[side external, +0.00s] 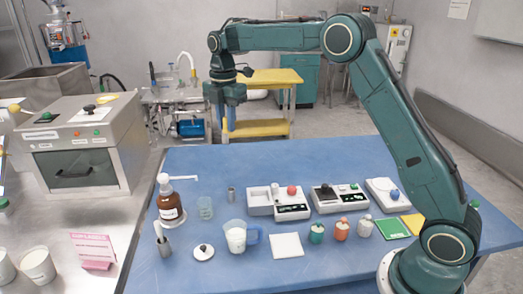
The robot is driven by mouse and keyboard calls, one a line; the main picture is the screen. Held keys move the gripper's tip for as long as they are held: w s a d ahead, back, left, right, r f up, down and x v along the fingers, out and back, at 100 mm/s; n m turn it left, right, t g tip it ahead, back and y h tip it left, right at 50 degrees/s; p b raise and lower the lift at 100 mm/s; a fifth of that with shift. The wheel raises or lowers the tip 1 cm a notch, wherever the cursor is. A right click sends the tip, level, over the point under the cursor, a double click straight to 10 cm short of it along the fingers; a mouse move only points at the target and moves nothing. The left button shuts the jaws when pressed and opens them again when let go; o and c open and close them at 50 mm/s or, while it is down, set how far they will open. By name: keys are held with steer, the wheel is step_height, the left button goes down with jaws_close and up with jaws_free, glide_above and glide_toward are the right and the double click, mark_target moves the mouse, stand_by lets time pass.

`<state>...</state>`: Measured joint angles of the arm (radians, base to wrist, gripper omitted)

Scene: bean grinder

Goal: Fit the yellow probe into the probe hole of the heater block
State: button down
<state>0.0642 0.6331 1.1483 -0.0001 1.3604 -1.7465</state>
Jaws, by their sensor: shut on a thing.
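My gripper (225,117) hangs pointing down above the far left part of the blue table, well clear of everything on it. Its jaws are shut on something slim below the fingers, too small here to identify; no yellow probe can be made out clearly. I cannot tell which one is the heater block, and no probe hole can be made out.
A brown bottle (170,207), a glass beaker (205,208), a small metal cylinder (231,194) and a jug (236,238) stand on the left. Small jars (341,231) line the front. The table's far strip (290,155) is clear.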

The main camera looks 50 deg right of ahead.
steer(key=s+d+f, duration=0.9)
steer(key=s, duration=0.1)
steer(key=shift+s, duration=0.15)
stand_by(0.4)
steer(key=shift+f, duration=0.2)
steer(key=shift+f, duration=2.5)
steer(key=shift+f, duration=1.25)
stand_by(2.5)
